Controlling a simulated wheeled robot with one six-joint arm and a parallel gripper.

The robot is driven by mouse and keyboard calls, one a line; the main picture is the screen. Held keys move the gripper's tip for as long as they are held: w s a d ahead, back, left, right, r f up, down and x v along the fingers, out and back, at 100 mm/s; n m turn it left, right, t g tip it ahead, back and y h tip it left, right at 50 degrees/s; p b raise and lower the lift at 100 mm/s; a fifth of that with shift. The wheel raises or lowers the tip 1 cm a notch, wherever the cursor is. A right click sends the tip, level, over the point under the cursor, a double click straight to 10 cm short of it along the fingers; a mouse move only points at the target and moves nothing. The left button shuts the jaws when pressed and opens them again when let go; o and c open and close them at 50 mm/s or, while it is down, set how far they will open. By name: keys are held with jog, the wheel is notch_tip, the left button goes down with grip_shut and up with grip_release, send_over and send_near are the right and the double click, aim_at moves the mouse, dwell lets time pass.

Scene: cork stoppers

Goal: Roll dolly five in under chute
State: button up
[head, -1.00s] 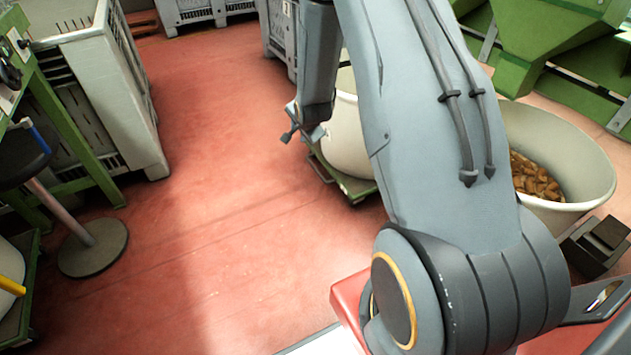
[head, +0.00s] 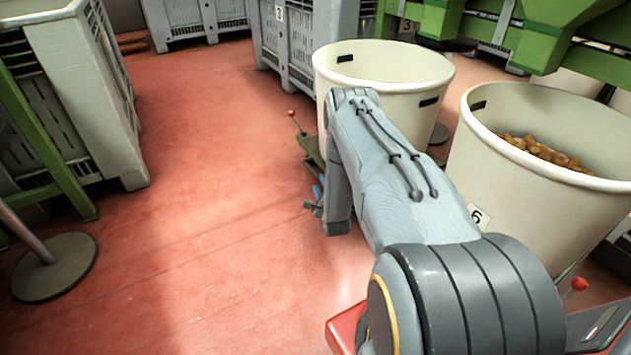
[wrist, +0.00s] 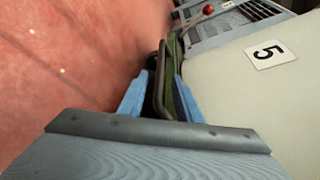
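The pale tub (head: 385,85) of dolly five stands in the middle of the head view, partly behind my arm. Its number 5 label (wrist: 270,54) shows in the wrist view. The green dolly (head: 312,148) shows at its lower left. In the wrist view, a dark looped handle (wrist: 158,85) lies between the blue fingers of my gripper (wrist: 162,88). The fingers look apart, with small gaps beside the handle. In the head view my gripper (head: 314,206) is low, near the dolly's front. Green chute machinery (head: 560,35) hangs at the upper right. The tub's bottom is hidden.
A second pale tub (head: 555,180), labelled 6 and holding corks, stands close on the right. Grey crates (head: 300,40) stand behind; a pale crate (head: 85,90) and stool base (head: 55,267) are at left. The red floor (head: 210,180) between is clear.

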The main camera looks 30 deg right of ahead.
aim_at(316, 174)
jog(key=b+x, duration=0.3)
jog(key=x, duration=0.4)
jog(key=shift+w+f+b, duration=0.1)
jog(key=shift+w+b, duration=0.05)
jog(key=shift+b, duration=0.15)
jog(key=shift+c, duration=0.3)
grip_shut()
